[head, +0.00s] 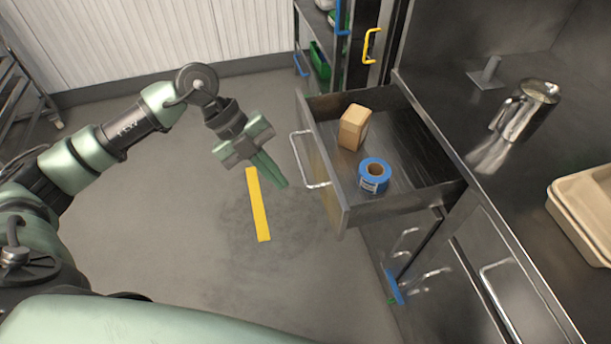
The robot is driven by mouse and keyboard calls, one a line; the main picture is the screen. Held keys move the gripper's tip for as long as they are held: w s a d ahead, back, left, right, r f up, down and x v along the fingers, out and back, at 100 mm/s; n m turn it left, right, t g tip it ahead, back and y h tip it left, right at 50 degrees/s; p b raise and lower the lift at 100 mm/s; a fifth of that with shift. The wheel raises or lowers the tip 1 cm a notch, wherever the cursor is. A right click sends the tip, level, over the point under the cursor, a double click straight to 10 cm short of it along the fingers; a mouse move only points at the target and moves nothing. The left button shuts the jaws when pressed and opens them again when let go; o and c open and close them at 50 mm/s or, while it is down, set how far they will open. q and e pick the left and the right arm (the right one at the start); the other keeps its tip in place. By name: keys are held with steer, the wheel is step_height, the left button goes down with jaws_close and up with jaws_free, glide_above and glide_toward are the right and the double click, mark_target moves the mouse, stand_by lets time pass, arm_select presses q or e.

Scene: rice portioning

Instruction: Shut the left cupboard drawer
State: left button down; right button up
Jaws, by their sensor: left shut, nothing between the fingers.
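The left cupboard drawer (345,208) stands pulled out from under the steel counter. Its bar handle (309,160) is on the front panel, facing left. A cardboard box (353,128) and a blue roll of tape (374,176) lie inside the drawer. My left gripper (270,170) is shut and empty. In the picture it is just left of the handle, with a gap between them, and its green fingers point down and right. My right gripper is not in view.
The steel counter (460,120) holds a metal jug (525,110) and beige trays (585,205). Another cupboard front with a bar handle (498,300) is below. A rack with a yellow handle (371,45) stands behind. The floor left of the drawer is clear, with a yellow strip (257,205).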

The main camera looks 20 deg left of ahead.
arm_select(q)
steer(key=x, duration=0.3)
steer(key=p, duration=0.2)
glide_toward(332, 216)
steer(key=shift+x, duration=2.25)
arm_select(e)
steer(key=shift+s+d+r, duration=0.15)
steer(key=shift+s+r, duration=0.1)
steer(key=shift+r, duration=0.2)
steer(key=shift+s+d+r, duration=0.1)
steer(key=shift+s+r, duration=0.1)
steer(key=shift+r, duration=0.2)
arm_select(q)
steer(key=shift+s+r, duration=0.1)
